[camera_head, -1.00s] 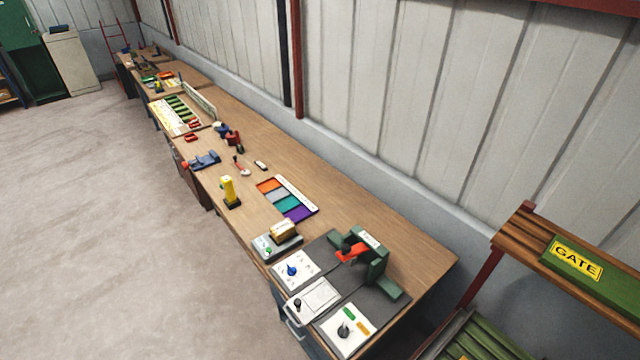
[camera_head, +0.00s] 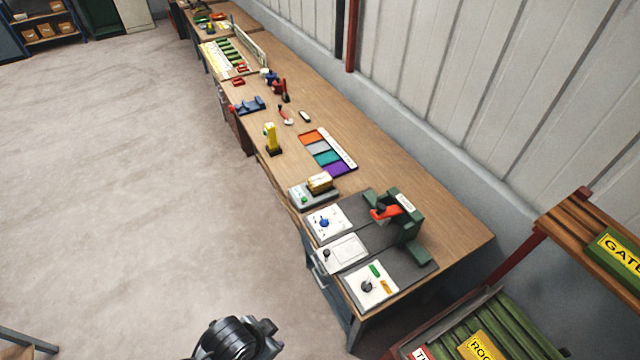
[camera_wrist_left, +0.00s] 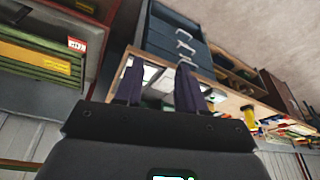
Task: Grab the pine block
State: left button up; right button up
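A small light-wood block (camera_head: 320,182), which looks like the pine block, rests on a grey scale-like device (camera_head: 314,197) at the bench's left edge in the head view. In the left wrist view my left gripper (camera_wrist_left: 158,82) has its two dark fingers apart, with nothing held between them. The bench shows beyond the fingers there, but I cannot make out the block. A dark part of my arm (camera_head: 238,338) shows at the bottom of the head view, well apart from the block. My right gripper is not in view.
Near the block are a blue-knob panel (camera_head: 326,223), a green clamp-like device with a red handle (camera_head: 405,228), a colored strip tray (camera_head: 325,158) and a yellow upright piece (camera_head: 271,138). A rack with green pieces (camera_head: 510,325) stands at lower right. The floor left of the bench is clear.

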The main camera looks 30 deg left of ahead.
pick_arm(q)
jog(key=o, duration=1.1)
jog(key=shift+o, duration=0.2)
